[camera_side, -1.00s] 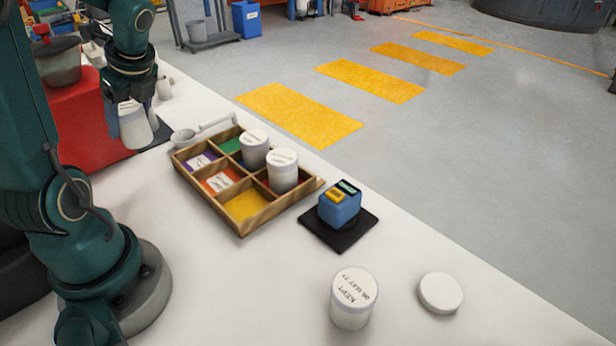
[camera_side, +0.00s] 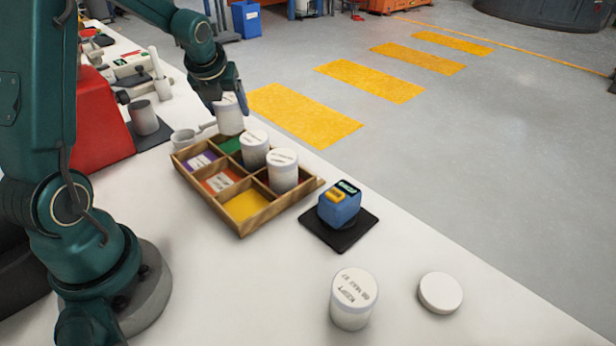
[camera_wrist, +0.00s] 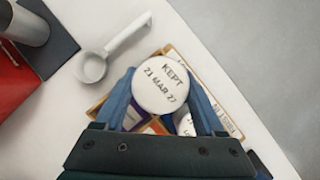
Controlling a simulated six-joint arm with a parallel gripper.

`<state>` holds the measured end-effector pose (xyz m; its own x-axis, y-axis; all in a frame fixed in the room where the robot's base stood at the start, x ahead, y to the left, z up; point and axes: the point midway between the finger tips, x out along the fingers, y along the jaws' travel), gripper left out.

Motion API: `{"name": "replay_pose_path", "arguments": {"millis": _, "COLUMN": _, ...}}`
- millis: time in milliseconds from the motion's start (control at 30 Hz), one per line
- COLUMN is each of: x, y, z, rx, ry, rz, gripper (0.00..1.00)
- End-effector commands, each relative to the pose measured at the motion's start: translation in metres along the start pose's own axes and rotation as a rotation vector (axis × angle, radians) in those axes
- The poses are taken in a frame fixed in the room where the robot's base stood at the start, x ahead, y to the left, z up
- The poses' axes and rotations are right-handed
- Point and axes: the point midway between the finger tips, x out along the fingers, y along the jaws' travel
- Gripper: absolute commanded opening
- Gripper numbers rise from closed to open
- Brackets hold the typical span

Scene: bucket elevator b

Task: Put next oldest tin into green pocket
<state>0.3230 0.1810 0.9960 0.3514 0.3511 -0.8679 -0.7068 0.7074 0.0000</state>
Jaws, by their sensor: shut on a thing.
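My gripper (camera_side: 229,98) is shut on a white tin (camera_side: 229,118), held upright above the back of the wooden tray (camera_side: 249,219). In the wrist view the held tin's lid (camera_wrist: 160,86) reads "KEPT 21 MAR 27". The green pocket (camera_side: 230,145) shows just below and in front of the held tin; I cannot tell whether the tin is directly over it. Two white tins, one (camera_side: 254,151) near the green pocket and another (camera_side: 283,172) nearer the camera, stand in the right-hand pockets. The purple (camera_side: 200,160), orange (camera_side: 219,181) and yellow (camera_side: 243,204) pockets hold no tin.
A white scoop (camera_wrist: 92,67) lies behind the tray. A blue device (camera_side: 340,206) stands on a black pad right of it. A tin labelled "KEPT" (camera_side: 352,300) and a white lid (camera_side: 440,292) are at the front. A grey cylinder (camera_side: 144,118) stands by the red block (camera_side: 98,125).

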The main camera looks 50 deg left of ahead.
Motion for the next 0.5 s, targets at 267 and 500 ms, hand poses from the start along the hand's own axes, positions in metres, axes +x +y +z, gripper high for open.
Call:
{"name": "replay_pose_path", "arguments": {"millis": 267, "x": 0.030, "y": 0.000, "z": -0.018, "rx": 0.001, "ry": 0.004, "rz": 0.003, "gripper": 0.00}}
{"name": "replay_pose_path", "arguments": {"millis": 500, "x": 0.044, "y": 0.000, "z": -0.025, "rx": 0.000, "ry": -0.001, "rz": 0.000, "gripper": 0.00}}
